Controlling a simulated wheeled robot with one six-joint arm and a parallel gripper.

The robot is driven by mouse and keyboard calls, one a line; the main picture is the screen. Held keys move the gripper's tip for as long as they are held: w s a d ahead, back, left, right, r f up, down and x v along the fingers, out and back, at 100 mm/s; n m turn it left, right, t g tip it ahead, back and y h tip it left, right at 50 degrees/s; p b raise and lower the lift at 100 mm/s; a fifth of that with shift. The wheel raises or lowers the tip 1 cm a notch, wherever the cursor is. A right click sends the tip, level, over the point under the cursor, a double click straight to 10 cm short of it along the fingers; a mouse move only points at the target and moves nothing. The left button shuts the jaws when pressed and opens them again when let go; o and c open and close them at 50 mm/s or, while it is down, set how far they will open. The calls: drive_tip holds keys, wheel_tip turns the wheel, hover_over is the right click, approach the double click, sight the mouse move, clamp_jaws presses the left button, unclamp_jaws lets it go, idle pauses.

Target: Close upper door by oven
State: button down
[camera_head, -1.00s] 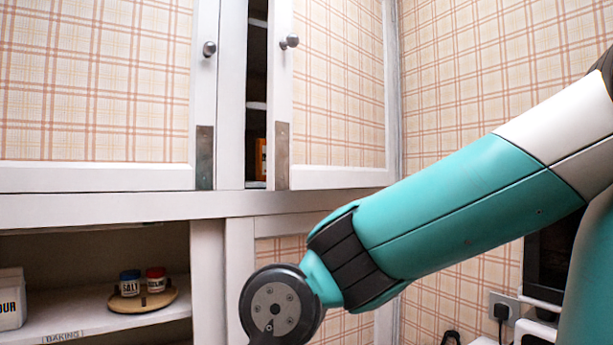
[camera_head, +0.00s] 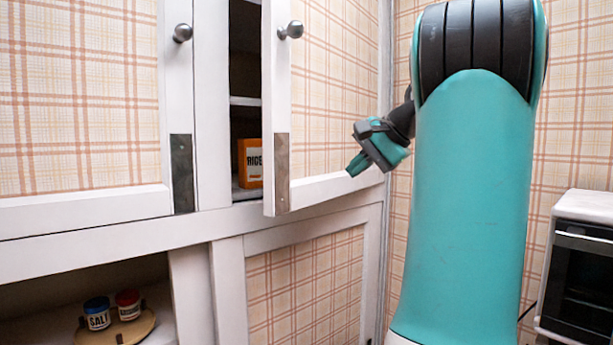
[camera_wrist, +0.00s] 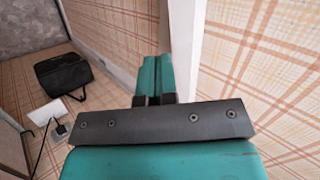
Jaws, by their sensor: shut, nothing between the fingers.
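The upper right cabinet door (camera_head: 335,90), nearer the oven, has a white frame, plaid panel and round grey knob (camera_head: 290,30). It stands ajar, with a dark gap along its left edge. My gripper (camera_head: 354,168) is shut and empty, near the door's lower right part; I cannot tell if it touches. In the wrist view, the shut teal fingers (camera_wrist: 153,76) are beside a white upright edge (camera_wrist: 184,45) with plaid on both sides. The oven (camera_head: 580,275) stands at the lower right.
The upper left door (camera_head: 80,95) appears shut. An orange rice box (camera_head: 250,163) stands inside the gap. Below are salt (camera_head: 97,313) and another jar (camera_head: 128,304) on a round board. The wrist view shows a black object (camera_wrist: 62,83) at the left.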

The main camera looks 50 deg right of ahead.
drive_tip(key=s+d, duration=0.1)
drive_tip(key=b, duration=0.5)
approach(310, 199)
drive_tip(key=shift+m, duration=0.4)
drive_tip(key=x, duration=0.6)
drive_tip(key=shift+s+a+f, duration=0.1)
drive_tip(key=shift+s, duration=0.05)
drive_tip(key=shift+w, duration=0.35)
drive_tip(key=shift+f, duration=0.1)
